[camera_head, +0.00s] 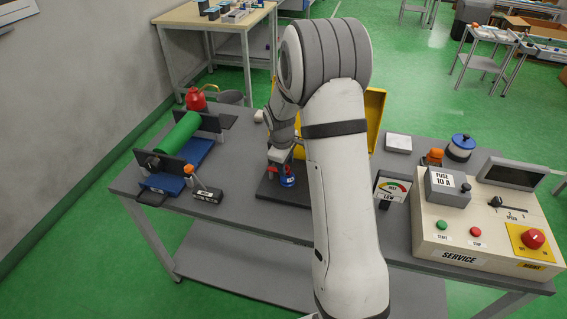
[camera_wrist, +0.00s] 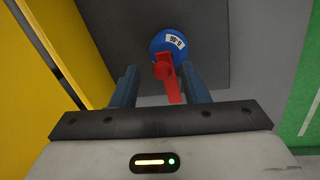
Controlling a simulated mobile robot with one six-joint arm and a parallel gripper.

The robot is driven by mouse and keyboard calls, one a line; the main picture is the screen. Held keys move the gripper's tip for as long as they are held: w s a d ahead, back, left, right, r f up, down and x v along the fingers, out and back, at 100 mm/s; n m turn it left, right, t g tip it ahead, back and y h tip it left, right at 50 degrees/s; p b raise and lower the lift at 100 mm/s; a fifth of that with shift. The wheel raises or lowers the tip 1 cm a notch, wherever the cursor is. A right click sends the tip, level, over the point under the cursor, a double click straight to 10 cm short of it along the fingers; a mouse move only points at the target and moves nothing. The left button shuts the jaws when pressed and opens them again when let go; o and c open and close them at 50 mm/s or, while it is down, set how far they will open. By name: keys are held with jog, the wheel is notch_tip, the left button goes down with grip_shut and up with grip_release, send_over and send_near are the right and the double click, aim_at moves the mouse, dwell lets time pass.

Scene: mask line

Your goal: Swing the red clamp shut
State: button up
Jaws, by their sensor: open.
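The red clamp (camera_wrist: 172,88) shows in the wrist view as a narrow red arm at a blue round part (camera_wrist: 168,42) with a white label. My gripper (camera_wrist: 160,70) is open, with one blue finger on each side of the red clamp. I cannot tell whether either finger touches it. In the head view, my gripper (camera_head: 279,164) points down over the dark base plate (camera_head: 268,194), close to the blue part (camera_head: 288,181). A bit of red (camera_head: 298,152) shows beside my gripper there; my arm hides the right side of this spot.
A yellow panel (camera_head: 375,110) stands behind my arm. The service console (camera_head: 480,225) and a gauge (camera_head: 391,187) are at the right.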

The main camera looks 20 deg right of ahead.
notch_tip(320, 180, up, 8)
jog(key=s+a, duration=0.1)
jog(key=shift+f+b, duration=0.15)
jog(key=shift+b, duration=0.2)
jog(key=shift+s, duration=0.1)
jog(key=s+a+r+m, duration=0.2)
jog(key=s+r+m, duration=0.1)
jog(key=s, duration=0.6)
jog(key=s+a+r+m+y, duration=0.1)
jog(key=s+a+r+m, duration=0.1)
jog(key=s, duration=0.7)
jog(key=s+a+r+m+t, duration=0.1)
jog(key=s+r+m, duration=0.3)
jog(key=s, duration=0.6)
jog(key=shift+a+r+y, duration=0.3)
jog(key=shift+a+r, duration=0.15)
jog(key=shift+a, duration=0.3)
